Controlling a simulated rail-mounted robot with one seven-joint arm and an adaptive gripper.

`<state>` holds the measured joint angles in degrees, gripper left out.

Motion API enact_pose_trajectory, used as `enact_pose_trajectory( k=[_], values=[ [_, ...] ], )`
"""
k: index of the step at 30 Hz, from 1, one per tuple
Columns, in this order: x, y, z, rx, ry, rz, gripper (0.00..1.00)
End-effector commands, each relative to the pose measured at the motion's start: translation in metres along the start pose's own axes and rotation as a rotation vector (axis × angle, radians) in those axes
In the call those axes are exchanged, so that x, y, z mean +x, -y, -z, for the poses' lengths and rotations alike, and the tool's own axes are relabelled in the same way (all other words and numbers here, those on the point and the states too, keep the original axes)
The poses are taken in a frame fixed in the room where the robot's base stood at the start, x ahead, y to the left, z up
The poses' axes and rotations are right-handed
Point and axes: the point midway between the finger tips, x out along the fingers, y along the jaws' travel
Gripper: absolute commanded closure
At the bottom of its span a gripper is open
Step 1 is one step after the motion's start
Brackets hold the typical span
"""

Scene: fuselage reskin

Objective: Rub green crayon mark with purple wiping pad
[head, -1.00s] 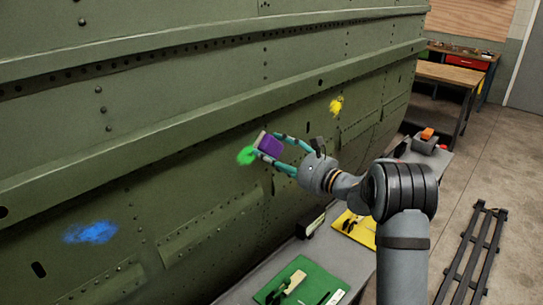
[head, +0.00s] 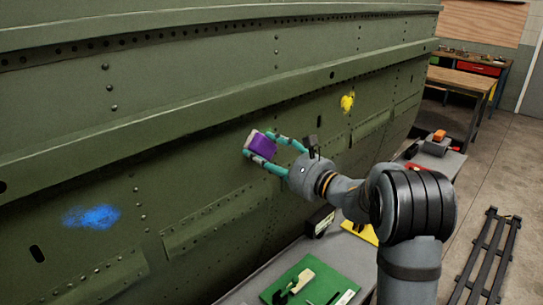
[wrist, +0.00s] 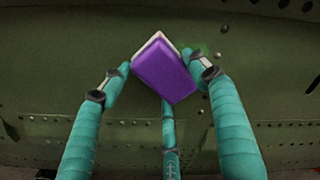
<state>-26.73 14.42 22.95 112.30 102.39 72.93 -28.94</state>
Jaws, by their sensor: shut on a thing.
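My gripper (head: 261,146) is shut on the purple wiping pad (head: 265,141), a purple block with a pale face turned to the green fuselage panel. The pad is at the panel where the green crayon mark was; I cannot tell for sure whether it touches. In the wrist view the pad (wrist: 163,72) sits tilted between teal fingers. A small faint patch of the green crayon mark (wrist: 205,48) shows at the pad's upper right there.
A blue mark (head: 92,217) lies lower left on the panel and a yellow mark (head: 347,102) to the right. Below, a grey bench holds a green mat (head: 312,283) with tools and a yellow tray (head: 360,232). A dark rack (head: 482,262) lies on the floor at right.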

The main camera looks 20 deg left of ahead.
Motion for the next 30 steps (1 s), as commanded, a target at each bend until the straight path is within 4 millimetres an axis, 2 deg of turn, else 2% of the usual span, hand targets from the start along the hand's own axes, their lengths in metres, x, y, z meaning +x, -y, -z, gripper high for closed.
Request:
enact_pose_trajectory(
  k=[18, 26, 30],
  values=[
    [-0.001, -0.029, -0.028, 0.0, 0.002, -0.001, 0.61],
    [-0.001, -0.026, -0.029, 0.0, 0.0, -0.001, 0.61],
    [0.0, -0.018, -0.021, 0.0, -0.001, 0.001, 0.61]
  ],
)
